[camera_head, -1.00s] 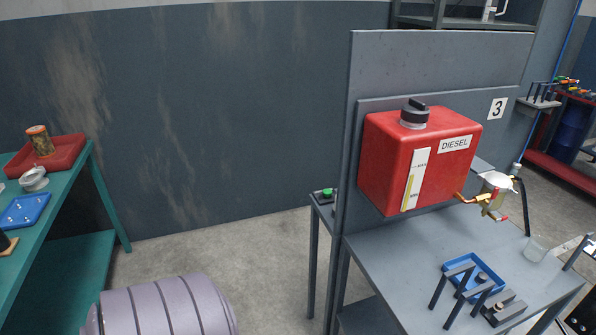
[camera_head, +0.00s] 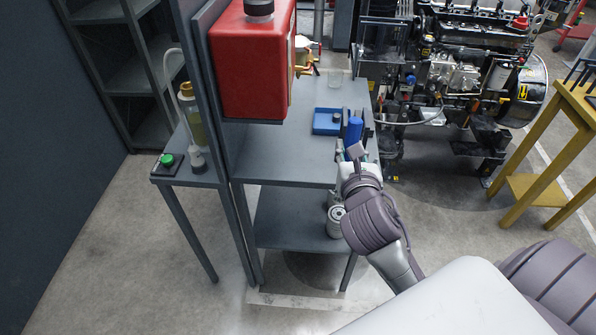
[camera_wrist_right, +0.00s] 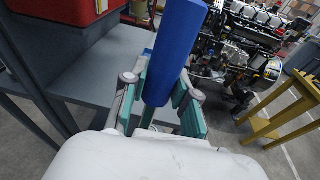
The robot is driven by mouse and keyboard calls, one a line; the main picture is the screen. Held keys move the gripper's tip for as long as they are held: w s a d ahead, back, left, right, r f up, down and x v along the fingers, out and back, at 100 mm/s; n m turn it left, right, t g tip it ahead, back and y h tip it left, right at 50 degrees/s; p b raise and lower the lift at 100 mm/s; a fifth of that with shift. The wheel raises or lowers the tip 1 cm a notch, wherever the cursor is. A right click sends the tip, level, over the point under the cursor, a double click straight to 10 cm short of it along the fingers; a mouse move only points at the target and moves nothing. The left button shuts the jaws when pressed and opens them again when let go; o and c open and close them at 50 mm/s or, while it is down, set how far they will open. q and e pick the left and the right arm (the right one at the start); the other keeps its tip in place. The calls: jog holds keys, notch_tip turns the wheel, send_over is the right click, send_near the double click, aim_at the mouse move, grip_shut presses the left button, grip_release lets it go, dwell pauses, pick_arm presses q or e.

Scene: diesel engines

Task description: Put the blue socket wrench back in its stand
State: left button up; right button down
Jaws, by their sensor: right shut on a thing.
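The blue socket wrench (camera_head: 354,131) stands roughly upright at the right front edge of the grey bench, its blue handle on top. It also fills the middle of the right wrist view (camera_wrist_right: 172,50), between the teal finger pads. My right gripper (camera_head: 357,160) is shut on it, and the fingers show on both sides in the wrist view (camera_wrist_right: 160,100). The lower end of the wrench is mostly hidden. Dark posts of a stand (camera_head: 369,124) show just right of the handle, partly hidden. I cannot tell whether the wrench touches the stand. My left gripper is out of view.
A blue tray (camera_head: 323,128) lies on the grey bench (camera_head: 285,152), left of the wrench. A red diesel tank (camera_head: 248,65) hangs above the bench. An engine (camera_head: 460,75) stands behind right, a yellow table (camera_head: 545,180) at the right. The bench's left middle is clear.

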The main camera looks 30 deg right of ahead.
jog(key=d+r+m+g+b, duration=0.1)
jog(key=d+m+g+b, duration=0.1)
jog(key=d+m+g, duration=0.9)
jog(key=d+m+g+b, duration=0.2)
jog(key=d+m+g, duration=0.3)
jog(key=d, duration=1.1)
jog(key=w+a+f+m+t+y+b, duration=0.1)
jog(key=w+a+t+y, duration=0.15)
jog(key=w+a, duration=0.4)
jog(key=w+a+f+m+t+y+b, duration=0.1)
jog(key=w+a+y+b, duration=0.2)
jog(key=a, duration=0.6)
jog(key=f+p, duration=0.1)
jog(key=f, duration=0.4)
jog(key=f+p, duration=0.1)
jog(key=f, duration=0.5)
jog(key=w+f, duration=0.1)
jog(key=f, duration=0.5)
jog(key=shift+f+p, duration=0.2)
jog(key=shift+p, duration=0.2)
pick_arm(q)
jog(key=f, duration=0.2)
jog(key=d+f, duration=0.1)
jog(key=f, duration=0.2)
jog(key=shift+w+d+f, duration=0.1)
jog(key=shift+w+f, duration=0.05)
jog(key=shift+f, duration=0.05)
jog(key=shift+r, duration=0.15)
pick_arm(e)
jog(key=shift+f, duration=0.25)
